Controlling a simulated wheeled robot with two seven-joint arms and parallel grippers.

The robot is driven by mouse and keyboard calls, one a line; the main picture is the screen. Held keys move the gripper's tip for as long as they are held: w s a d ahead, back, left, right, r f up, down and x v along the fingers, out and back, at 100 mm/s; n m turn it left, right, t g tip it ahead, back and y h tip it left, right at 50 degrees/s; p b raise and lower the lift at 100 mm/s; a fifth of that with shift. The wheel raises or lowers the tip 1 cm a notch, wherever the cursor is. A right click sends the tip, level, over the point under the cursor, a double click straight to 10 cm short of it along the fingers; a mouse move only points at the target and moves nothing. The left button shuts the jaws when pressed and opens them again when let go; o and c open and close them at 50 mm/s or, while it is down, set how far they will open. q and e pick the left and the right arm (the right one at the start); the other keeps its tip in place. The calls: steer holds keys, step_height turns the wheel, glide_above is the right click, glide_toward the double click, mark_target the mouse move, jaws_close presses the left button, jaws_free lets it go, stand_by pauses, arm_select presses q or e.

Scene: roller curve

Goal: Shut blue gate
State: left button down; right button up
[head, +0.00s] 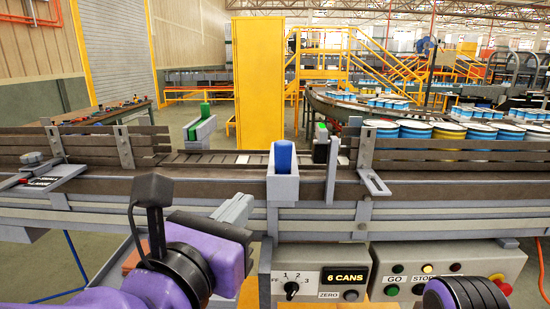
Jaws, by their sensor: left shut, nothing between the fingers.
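The blue gate piece (283,156) is an upright blue block set in a grey housing (283,188) at the near rail of the conveyor, just right of the picture's middle. Whether this gate is open or shut is not clear. My left gripper (237,209) is shut and empty, in front of the near rail, left of and lower than the blue block. It appears apart from the housing. A dark part of my right arm shows at the bottom right, but its gripper is out of the picture.
A control box (440,272) with buttons and a panel reading "6 CANS" (345,278) sit below the rail. Green pieces (205,110) stand behind. Several cans (415,130) crowd the belt at right. The conveyor left of the middle (200,158) is clear.

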arm_select(q)
step_height(320, 180, up, 2)
steer(key=p, duration=0.9)
glide_toward(280, 154)
steer(key=x, duration=0.6)
steer(key=shift+w+d, duration=0.15)
steer(key=shift+w, duration=0.25)
